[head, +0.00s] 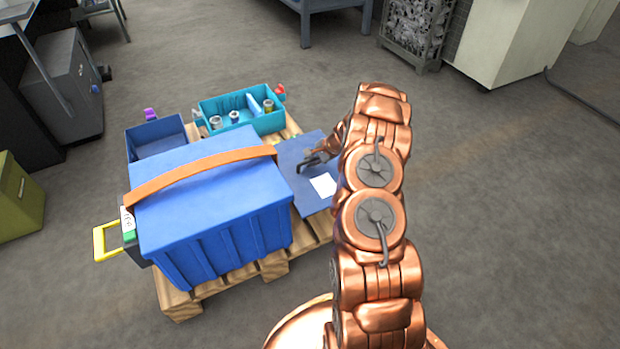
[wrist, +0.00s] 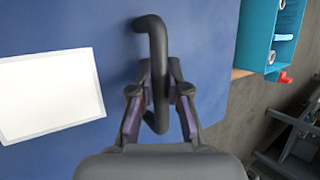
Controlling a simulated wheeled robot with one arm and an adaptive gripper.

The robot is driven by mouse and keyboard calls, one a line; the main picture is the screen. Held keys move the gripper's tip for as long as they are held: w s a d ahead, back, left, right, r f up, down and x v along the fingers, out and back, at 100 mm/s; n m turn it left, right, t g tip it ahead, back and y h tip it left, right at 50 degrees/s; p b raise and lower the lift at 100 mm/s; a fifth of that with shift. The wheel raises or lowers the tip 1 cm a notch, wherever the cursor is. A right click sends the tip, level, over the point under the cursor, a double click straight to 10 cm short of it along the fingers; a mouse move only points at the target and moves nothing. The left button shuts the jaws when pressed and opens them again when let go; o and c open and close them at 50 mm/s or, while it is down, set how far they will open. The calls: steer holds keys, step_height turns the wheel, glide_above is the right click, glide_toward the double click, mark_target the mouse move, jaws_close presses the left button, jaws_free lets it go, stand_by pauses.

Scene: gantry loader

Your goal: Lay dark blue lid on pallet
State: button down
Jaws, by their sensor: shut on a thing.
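The dark blue lid (head: 293,163) is a flat panel with a white label and a black bar handle. In the head view it lies over the right part of the wooden pallet (head: 268,266), beside the large blue crate; I cannot tell whether it touches the pallet. In the wrist view the lid (wrist: 60,25) fills much of the picture. My gripper (wrist: 158,100) is shut on the lid's black handle (wrist: 152,30). In the head view my gripper (head: 318,158) is at the handle, partly hidden by my arm, which also covers the lid's right edge.
The large blue crate (head: 215,180) with an orange strap stands on the pallet. Behind it are a smaller dark blue bin (head: 155,137) and a teal bin (head: 240,105) holding several items. A yellow handle (head: 105,242) sticks out at left. The floor to the right is clear.

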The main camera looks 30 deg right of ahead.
mark_target(313, 168)
step_height(313, 168, down, 4)
steer(key=b, duration=0.3)
steer(key=shift+f, duration=0.15)
steer(key=shift+f, duration=0.2)
steer(key=shift+f+b, duration=2.2)
steer(key=shift+f, duration=1.55)
steer(key=shift+a, duration=0.2)
steer(key=shift+f+b, duration=0.4)
steer(key=shift+f, duration=0.1)
steer(key=c, duration=1.1)
jaws_free()
